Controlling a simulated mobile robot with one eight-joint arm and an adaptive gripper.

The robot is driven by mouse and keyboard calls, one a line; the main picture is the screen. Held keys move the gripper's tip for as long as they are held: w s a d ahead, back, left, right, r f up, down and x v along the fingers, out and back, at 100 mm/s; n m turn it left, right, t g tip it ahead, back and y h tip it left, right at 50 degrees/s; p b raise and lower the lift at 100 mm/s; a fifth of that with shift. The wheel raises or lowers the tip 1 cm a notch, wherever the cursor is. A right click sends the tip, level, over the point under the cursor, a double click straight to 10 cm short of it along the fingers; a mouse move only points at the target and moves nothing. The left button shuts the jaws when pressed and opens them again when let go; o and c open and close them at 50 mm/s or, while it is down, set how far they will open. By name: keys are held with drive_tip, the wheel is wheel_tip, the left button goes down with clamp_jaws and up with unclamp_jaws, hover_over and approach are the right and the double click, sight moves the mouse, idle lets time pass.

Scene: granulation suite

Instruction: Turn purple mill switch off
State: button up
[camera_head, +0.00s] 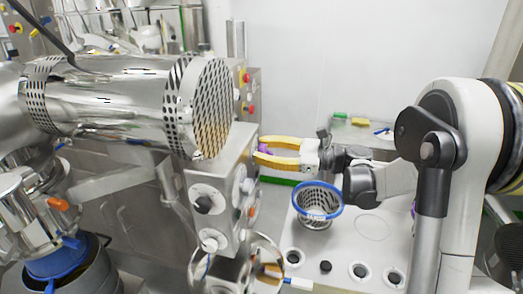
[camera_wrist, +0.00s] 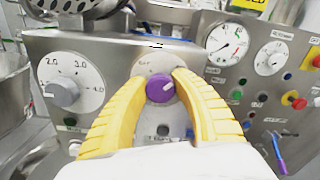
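The purple mill switch (camera_wrist: 160,89) is a round knob with a small light mark on its face, on a steel control panel (camera_wrist: 110,52). In the wrist view it sits between the two yellow fingers of my gripper (camera_wrist: 163,82). The fingertips are spread at either side of the knob, very close to it; I cannot tell if they touch it. In the head view my gripper (camera_head: 257,151) reaches left to the side of the steel control box (camera_head: 222,180). Only a sliver of the purple switch (camera_head: 264,149) shows there between the fingers.
A grey dial knob (camera_wrist: 62,93) with a numbered scale is left of the switch. Gauges (camera_wrist: 228,44) and a red-and-yellow button (camera_wrist: 293,100) are to the right. A large perforated steel cylinder (camera_head: 130,100) overhangs the box. A blue-rimmed sieve basket (camera_head: 318,201) stands below my gripper.

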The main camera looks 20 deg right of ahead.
drive_tip(key=shift+n, duration=0.4)
drive_tip(key=n, duration=0.4)
drive_tip(key=shift+b, duration=0.4)
clamp_jaws()
drive_tip(key=n, duration=0.4)
drive_tip(key=shift+f+n, duration=0.1)
drive_tip(key=shift+n, duration=0.2)
drive_tip(key=n+b, duration=0.1)
drive_tip(key=n, duration=0.3)
drive_tip(key=shift+n, duration=2.2)
drive_tip(key=o, duration=1.2)
unclamp_jaws()
